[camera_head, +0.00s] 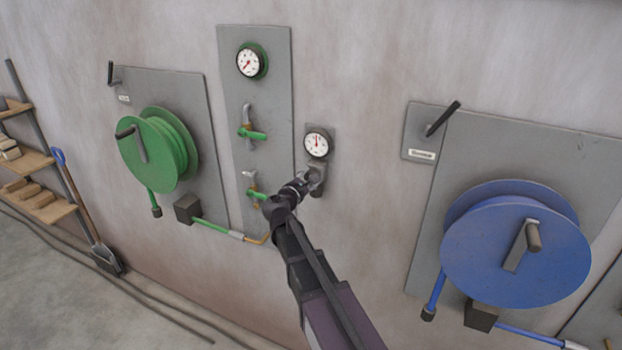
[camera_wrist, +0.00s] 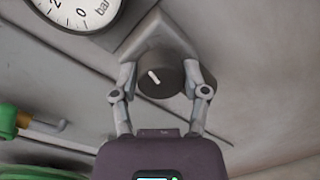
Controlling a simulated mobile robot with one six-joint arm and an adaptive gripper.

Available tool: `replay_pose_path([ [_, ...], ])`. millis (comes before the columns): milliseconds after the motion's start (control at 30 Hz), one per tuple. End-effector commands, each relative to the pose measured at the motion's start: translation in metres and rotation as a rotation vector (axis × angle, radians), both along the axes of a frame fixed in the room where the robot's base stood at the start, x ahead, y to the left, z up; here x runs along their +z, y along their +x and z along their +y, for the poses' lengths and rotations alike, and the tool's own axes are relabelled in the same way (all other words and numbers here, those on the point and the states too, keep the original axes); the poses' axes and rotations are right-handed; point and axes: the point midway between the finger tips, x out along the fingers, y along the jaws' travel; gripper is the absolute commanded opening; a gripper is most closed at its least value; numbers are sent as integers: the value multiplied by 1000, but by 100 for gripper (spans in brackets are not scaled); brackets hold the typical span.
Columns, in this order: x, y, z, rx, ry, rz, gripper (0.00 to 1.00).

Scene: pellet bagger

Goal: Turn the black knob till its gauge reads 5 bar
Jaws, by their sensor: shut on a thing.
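The black knob (camera_wrist: 160,79) with a white mark shows in the wrist view, below its gauge. My gripper (camera_wrist: 160,82) has its two fingers on either side of the knob and is shut on it. The white mark on the knob points to the upper left in that view. The gauge (camera_head: 317,143) has a white dial and sits on a small grey plate just above my gripper (camera_head: 312,180) in the head view. Its red needle points about straight up; the numbers are too small to read there. The wrist view shows only the gauge's lower part (camera_wrist: 82,12), with no needle visible.
A tall grey panel (camera_head: 280,60) with a second gauge (camera_head: 249,61) and green-handled valves (camera_head: 252,134) stands just left. A green hose reel (camera_head: 155,150) is farther left. A large blue reel (camera_head: 515,245) is at the right. Shelves and a shovel (camera_head: 104,258) are at the far left.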

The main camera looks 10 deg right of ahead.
Motion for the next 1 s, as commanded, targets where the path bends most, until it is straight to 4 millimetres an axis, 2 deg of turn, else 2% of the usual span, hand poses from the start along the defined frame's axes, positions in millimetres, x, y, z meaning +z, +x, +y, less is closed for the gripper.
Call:
replay_pose_path([
  [267,-2,-2,-2,-6,6,2,11],
  [300,-2,-2,-2,-6,6,2,71],
  [367,-2,-2,-2,-5,5,2,88],
  [400,-2,-2,-2,-5,5,2,92],
  [800,-1,-1,-1,-1,1,1,92],
  [1000,-7,-4,1,-4,20,14,92],
])
